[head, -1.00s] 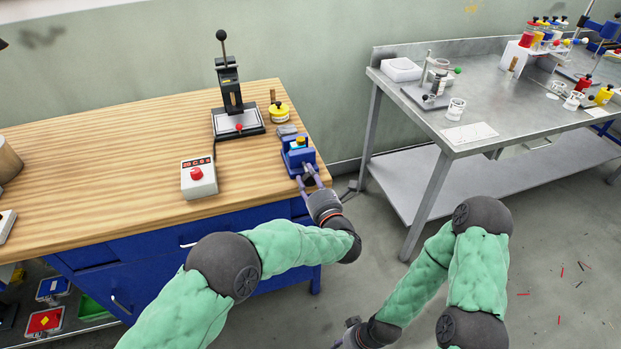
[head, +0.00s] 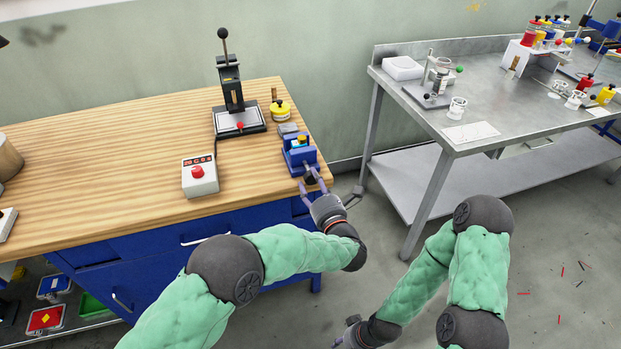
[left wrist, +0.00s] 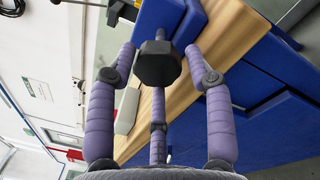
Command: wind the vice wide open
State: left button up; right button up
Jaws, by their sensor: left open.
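The blue vice (head: 298,157) stands at the right front corner of the wooden bench, with a small yellow-and-blue piece (head: 299,141) at its jaws. Its dark, faceted knob (left wrist: 157,64) on a short screw faces me in the left wrist view. My left gripper (head: 313,184) is open at the front of the vice. In the left wrist view its purple fingers (left wrist: 160,75) stand on both sides of the knob and below it, and I see gaps at the sides. My right gripper (head: 350,330) is low at the bottom of the head view, its fingers not clear.
On the wooden bench (head: 120,140) stand a black lever press (head: 236,110), a yellow-topped pot (head: 280,109) and a control box with a red button (head: 199,176). A steel table (head: 440,110) stands to the right, across a floor gap.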

pick_arm(q)
jog(key=v, duration=0.9)
jog(key=shift+s, duration=0.35)
jog(key=shift+d+f, duration=0.1)
